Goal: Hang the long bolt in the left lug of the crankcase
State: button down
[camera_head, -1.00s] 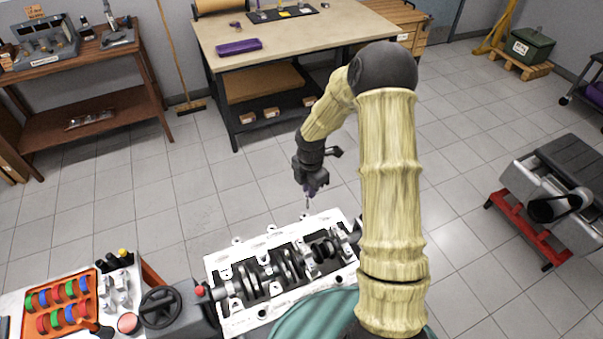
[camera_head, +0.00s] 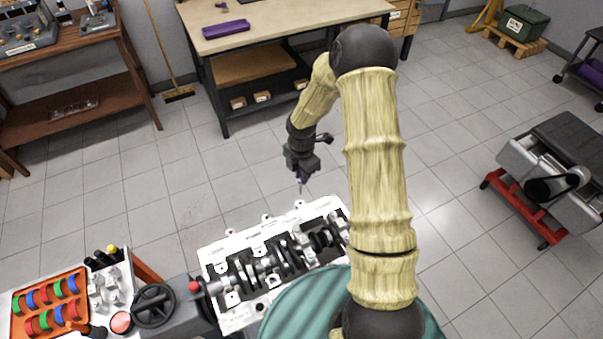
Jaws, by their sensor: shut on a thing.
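The white crankcase (camera_head: 236,243) lies below my arm with a crankshaft in it. Small lugs stick out along its far edge: a left one (camera_head: 230,232), a middle one (camera_head: 265,218) and a right one (camera_head: 297,204). My gripper (camera_head: 302,180) points down over the far edge near the right end. It is shut on the long bolt (camera_head: 300,189), a thin shank that points down, roughly upright. The bolt's tip shows just above the right lug; whether it touches is too small to tell. The bolt's upper end is hidden by the fingers.
A cart with an orange tray (camera_head: 84,303) of coloured rings stands at the front left, by a black handwheel (camera_head: 153,305). A workbench (camera_head: 285,18) stands behind, with open floor between. A red stand (camera_head: 520,210) carries a grey engine part at the right.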

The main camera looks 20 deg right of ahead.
jog(key=shift+f+b, duration=2.05)
jog(key=shift+f, duration=0.6)
jog(key=shift+f+b, duration=0.55)
jog(key=shift+f, duration=0.35)
jog(key=shift+w+f+b, duration=0.1)
jog(key=shift+f+b, duration=0.3)
jog(key=shift+f, duration=0.3)
jog(key=shift+s+f, duration=0.1)
jog(key=shift+s, duration=0.1)
jog(key=shift+w+f+b, duration=0.15)
jog(key=shift+f+b, duration=0.5)
jog(key=shift+f, duration=0.3)
dwell(0.4)
jog(key=shift+f+b, duration=0.55)
jog(key=shift+f, duration=0.3)
dwell(0.5)
jog(key=c, duration=1.6)
grip_release()
jog(key=shift+c, duration=0.2)
